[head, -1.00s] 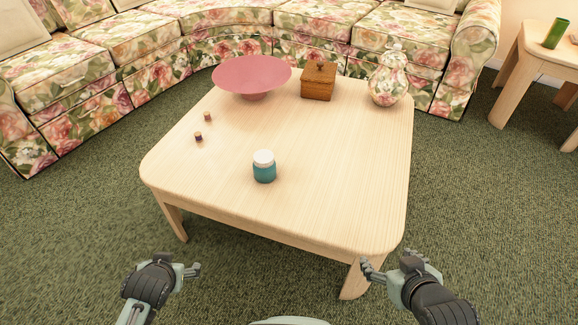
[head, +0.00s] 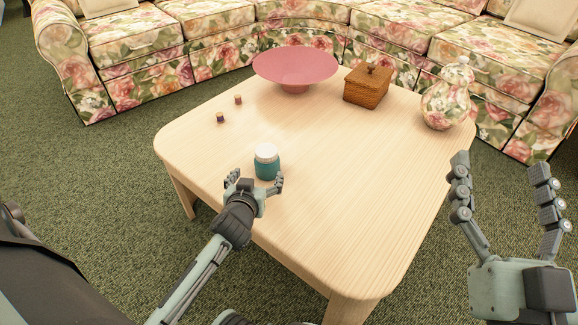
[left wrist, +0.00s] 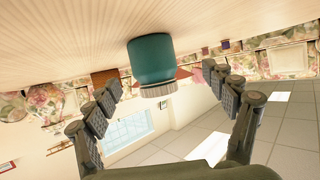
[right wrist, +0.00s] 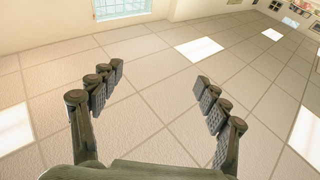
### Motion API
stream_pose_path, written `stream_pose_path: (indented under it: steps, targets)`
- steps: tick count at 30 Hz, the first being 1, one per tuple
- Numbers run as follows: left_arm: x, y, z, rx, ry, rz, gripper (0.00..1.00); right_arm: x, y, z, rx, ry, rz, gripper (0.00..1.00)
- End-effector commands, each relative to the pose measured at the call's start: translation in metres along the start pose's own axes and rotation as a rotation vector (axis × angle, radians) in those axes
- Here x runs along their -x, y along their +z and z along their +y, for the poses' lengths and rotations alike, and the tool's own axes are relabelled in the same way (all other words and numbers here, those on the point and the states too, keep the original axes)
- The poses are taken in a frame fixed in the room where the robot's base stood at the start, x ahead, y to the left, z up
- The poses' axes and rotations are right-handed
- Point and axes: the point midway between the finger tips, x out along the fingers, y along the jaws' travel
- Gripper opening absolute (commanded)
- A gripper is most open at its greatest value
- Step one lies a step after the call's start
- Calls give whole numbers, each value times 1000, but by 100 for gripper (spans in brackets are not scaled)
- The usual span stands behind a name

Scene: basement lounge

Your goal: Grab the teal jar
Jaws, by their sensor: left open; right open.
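The teal jar (head: 266,165) with a white lid stands upright near the front edge of the wooden table (head: 330,200). My left gripper (head: 256,182) is open just in front of the jar, its fingers pointing toward it. In the left wrist view the picture is upside down, and the jar (left wrist: 152,62) appears beyond and between the open fingertips, with no visible contact. My right gripper (head: 507,185) is open and empty, raised at the right of the table. The right wrist view shows only ceiling between its fingers (right wrist: 160,78).
Two small cubes, one upper (head: 238,99) and one lower (head: 220,117), lie left of the jar. The table right of the jar is clear.

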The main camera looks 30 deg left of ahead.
Motion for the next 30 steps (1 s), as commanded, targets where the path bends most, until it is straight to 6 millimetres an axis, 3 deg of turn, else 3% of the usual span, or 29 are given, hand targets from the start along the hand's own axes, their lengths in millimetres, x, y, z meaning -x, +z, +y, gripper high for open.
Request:
stream_pose_path:
  steps: [11, 19, 29, 30]
  targets:
    - [-34, -3, 2, 2, 2, 12, 84, 1, -18, -1, -3, -2, 107, 76]
    - [-72, -5, 9, 2, 1, 10, 84, 3, -34, 2, 4, 2, 224, 76]
    - [-79, -6, 9, 4, 2, 8, 84, 3, -39, 3, 5, 3, 248, 76]
    - [-79, -6, 9, 4, 2, 8, 79, 3, -39, 3, 5, 3, 248, 76]
